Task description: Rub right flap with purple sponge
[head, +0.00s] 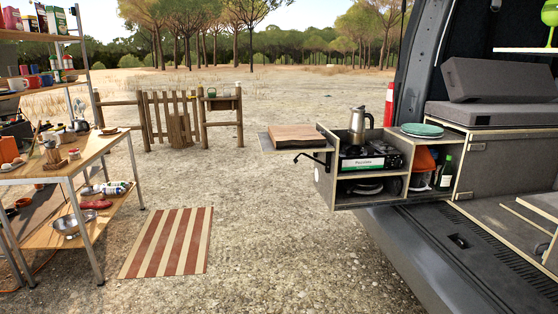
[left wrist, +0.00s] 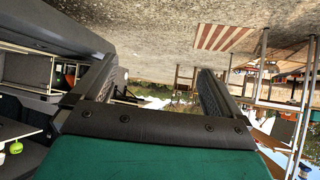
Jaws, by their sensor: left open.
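My left gripper (left wrist: 164,76) shows in the left wrist view, with its two dark ridged fingers wide apart and nothing between them. Neither gripper is in the head view. I cannot make out a purple sponge in either view. A flap (head: 264,145) sticks out from the left end of the van's kitchen box, with a brown wooden board (head: 297,132) on it. A pale panel (head: 541,204) shows at the right edge. I cannot tell which of these, if either, is the right flap.
The kitchen box (head: 345,188) holds a stove (head: 371,157) with a moka pot (head: 357,122). Green plates (head: 421,130) lie on its top. A cluttered table (head: 62,168) stands at left. A striped mat (head: 168,243) lies on open gravel between.

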